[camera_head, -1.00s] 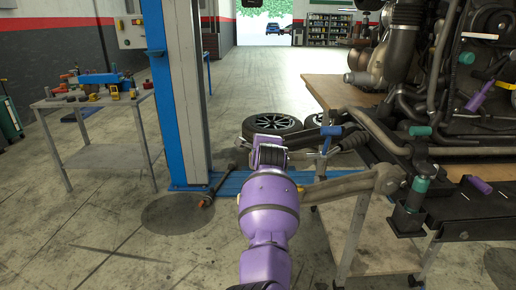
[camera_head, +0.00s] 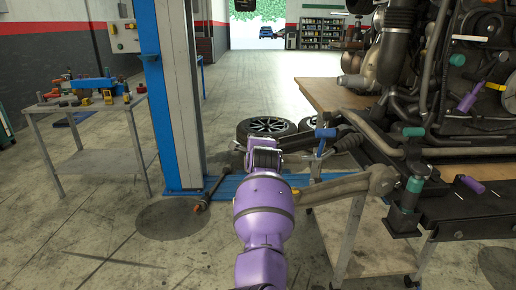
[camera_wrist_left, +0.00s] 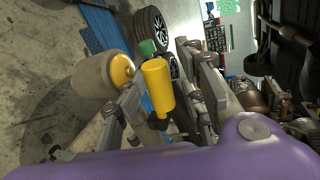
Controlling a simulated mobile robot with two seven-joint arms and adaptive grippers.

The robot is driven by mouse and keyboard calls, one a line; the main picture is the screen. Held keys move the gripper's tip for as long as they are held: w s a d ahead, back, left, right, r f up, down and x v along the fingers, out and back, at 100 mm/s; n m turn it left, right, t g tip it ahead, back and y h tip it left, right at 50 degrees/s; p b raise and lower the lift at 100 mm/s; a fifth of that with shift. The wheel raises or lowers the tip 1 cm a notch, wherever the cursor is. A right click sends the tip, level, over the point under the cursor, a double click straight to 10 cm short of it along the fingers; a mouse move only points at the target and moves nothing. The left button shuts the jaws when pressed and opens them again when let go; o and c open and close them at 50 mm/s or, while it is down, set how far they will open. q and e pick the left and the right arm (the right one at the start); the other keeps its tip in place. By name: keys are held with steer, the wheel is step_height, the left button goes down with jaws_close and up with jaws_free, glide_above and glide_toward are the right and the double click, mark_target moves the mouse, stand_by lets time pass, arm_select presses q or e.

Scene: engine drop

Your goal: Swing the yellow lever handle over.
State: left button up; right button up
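The yellow lever handle (camera_wrist_left: 158,88) shows in the left wrist view as a short yellow cylinder with a green end and a dark joint at its lower end. My left gripper (camera_wrist_left: 168,88) is open, with one grey finger on each side of the handle. A gap shows on the right side; contact on the left cannot be told. In the head view my purple left arm reaches up the middle, and its wrist hides the handle and most of the gripper. My right gripper is not in view.
A tan arm (camera_head: 345,188) lies just right of my left wrist. A blue T-shaped piece (camera_head: 325,133) and the large engine (camera_head: 460,95) stand beyond. A blue post (camera_head: 165,100), tyres (camera_head: 265,128) and a tool table (camera_head: 90,100) are around. Floor at left is mostly clear.

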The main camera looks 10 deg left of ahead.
arm_select(q)
steer(key=shift+f, duration=0.1)
steer(key=shift+s+d, duration=0.15)
steer(key=shift+s, duration=0.05)
steer(key=v, duration=0.7)
steer(key=shift+s+r, duration=0.25)
steer(key=shift+s, duration=0.05)
steer(key=shift+c, duration=0.5)
